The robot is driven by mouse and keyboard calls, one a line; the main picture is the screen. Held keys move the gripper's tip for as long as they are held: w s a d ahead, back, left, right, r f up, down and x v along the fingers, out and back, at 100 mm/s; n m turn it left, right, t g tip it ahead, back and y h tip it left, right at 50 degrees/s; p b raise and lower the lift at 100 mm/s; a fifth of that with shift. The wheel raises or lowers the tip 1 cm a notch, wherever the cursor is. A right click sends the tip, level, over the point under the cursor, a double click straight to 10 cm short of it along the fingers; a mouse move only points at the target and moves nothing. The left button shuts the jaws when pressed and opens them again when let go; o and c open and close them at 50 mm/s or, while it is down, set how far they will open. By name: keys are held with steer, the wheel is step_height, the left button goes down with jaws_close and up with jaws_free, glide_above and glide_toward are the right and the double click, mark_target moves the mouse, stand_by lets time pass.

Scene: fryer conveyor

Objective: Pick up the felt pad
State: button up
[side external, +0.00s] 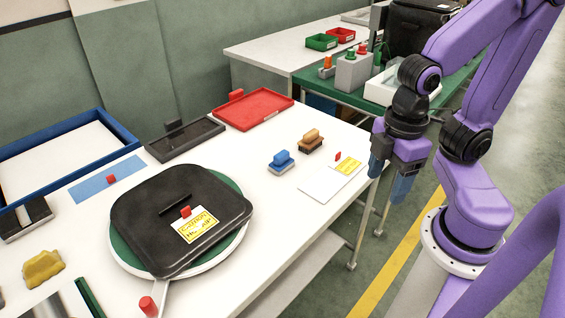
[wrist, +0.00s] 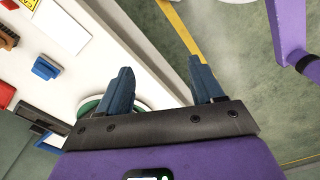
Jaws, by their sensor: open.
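No item is plainly a felt pad, and I cannot tell which one it is. Candidates are a blue block with a grip (side external: 281,162) and a brown block with an orange top (side external: 310,141), both on the white table. They show in the wrist view as a blue block (wrist: 45,67) and a brown block (wrist: 7,38). A flat blue strip (side external: 90,187) with a red knob lies at the left. My gripper (side external: 389,178) is open and empty, off the table's right edge. In the wrist view its fingers (wrist: 160,68) are apart, with the blocks to their left.
A black lid (side external: 160,232) with a yellow label covers a round green-and-white piece. A white plate (side external: 318,187) with a yellow label lies near the right edge. Red (side external: 270,113) and black (side external: 170,146) trays stand behind. A blue-framed tray (side external: 122,133) is left.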

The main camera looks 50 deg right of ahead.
steer(key=o, duration=0.3)
steer(key=shift+o, duration=0.2)
steer(key=w+a+n, duration=0.1)
steer(key=w+a, duration=0.2)
steer(key=w, duration=0.8)
steer(key=n, duration=0.4)
glide_above(281, 153)
step_height(281, 153, down, 7)
step_height(281, 153, down, 17)
steer(key=shift+s+r, duration=0.1)
